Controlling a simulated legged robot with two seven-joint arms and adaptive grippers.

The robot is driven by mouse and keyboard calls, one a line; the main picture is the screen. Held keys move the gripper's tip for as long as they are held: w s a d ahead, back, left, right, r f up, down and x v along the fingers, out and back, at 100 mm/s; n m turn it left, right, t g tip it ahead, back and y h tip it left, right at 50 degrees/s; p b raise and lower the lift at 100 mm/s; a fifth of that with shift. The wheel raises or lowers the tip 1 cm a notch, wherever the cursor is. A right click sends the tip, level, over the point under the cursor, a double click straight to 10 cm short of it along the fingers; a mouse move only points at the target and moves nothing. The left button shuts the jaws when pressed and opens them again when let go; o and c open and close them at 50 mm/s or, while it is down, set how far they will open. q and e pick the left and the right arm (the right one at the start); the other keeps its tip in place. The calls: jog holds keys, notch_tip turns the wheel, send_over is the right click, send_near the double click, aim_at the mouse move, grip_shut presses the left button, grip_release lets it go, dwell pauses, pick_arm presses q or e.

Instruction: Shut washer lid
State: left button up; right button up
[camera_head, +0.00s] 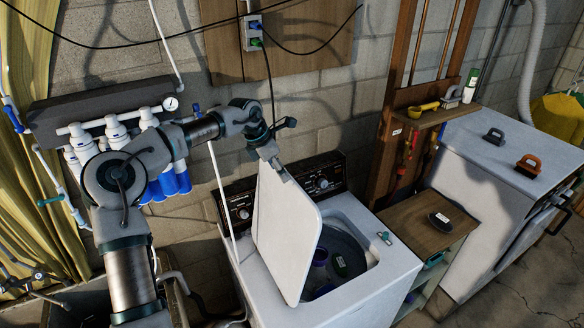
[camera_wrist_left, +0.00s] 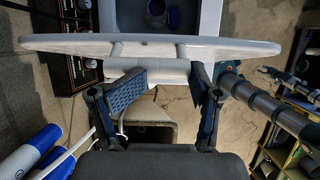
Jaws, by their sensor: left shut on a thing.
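The white washer lid (camera_head: 285,232) stands open, tilted steeply up, above the left part of the white washer (camera_head: 375,250). In the left wrist view, the lid (camera_wrist_left: 230,47) shows nearly edge-on, just beyond my left gripper's fingers (camera_wrist_left: 170,92). The lower left part of the tub is hidden behind the lid.
The control panel (camera_head: 322,182) stands behind the lid. A small turquoise-and-grey object (camera_head: 384,238) lies on the washer's top rim. A wooden shelf unit (camera_head: 410,226) stands close on the right. Blue-and-white filters (camera_head: 172,180) hang on the wall at left.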

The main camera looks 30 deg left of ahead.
pick_arm(q)
jog(key=shift+o, duration=1.2)
jog(key=w+d+f, duration=0.2)
jog(key=w, duration=0.4)
jog(key=shift+w+d+f, duration=0.25)
jog(key=shift+w, duration=0.15)
jog(key=shift+w+d+f, duration=0.2)
jog(key=shift+w+d, duration=0.25)
jog(key=shift+w, duration=0.4)
jog(key=shift+w+d+f, duration=0.25)
jog(key=shift+w+d, duration=0.2)
jog(key=shift+w, duration=0.45)
jog(key=shift+w+d+f, duration=0.2)
jog(key=shift+w+d, duration=0.25)
jog(key=shift+w, duration=0.4)
jog(key=shift+c, duration=0.2)
jog(key=shift+r, duration=0.1)
